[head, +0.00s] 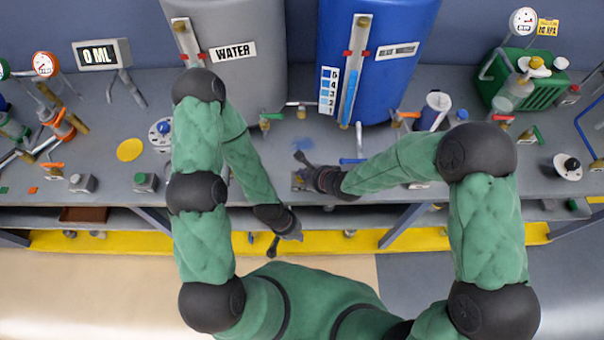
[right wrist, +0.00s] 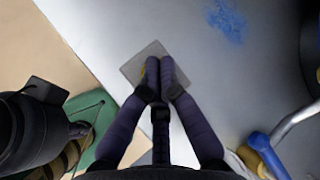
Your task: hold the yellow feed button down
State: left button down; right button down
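My right gripper (head: 304,177) reaches in from the right, over a small grey box (head: 297,184) near the front edge of the bench. In the right wrist view the fingers of the right gripper (right wrist: 159,66) are together, with their tips over the square grey top of this box (right wrist: 133,70). A sliver of the yellow feed button (right wrist: 143,75) shows beside the left finger; the fingers hide the rest. I cannot tell whether the button is pressed down. My left gripper (head: 285,243) hangs empty in front of the bench edge, its fingers spread apart.
A grey WATER tank (head: 245,80) and a blue tank (head: 400,70) stand behind. A display (head: 97,55) reads 0 ML. A blue-handled valve (head: 352,161) is right of the right gripper; its blue part shows in the wrist view (right wrist: 262,150). A blue stain (right wrist: 228,20) marks the bench.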

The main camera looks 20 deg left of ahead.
dwell(0.7)
jog(key=shift+r+p, duration=0.9)
jog(key=shift+p, duration=0.05)
jog(key=shift+r, duration=0.1)
notch_tip(320, 180, up, 5)
jog(key=p, duration=0.5)
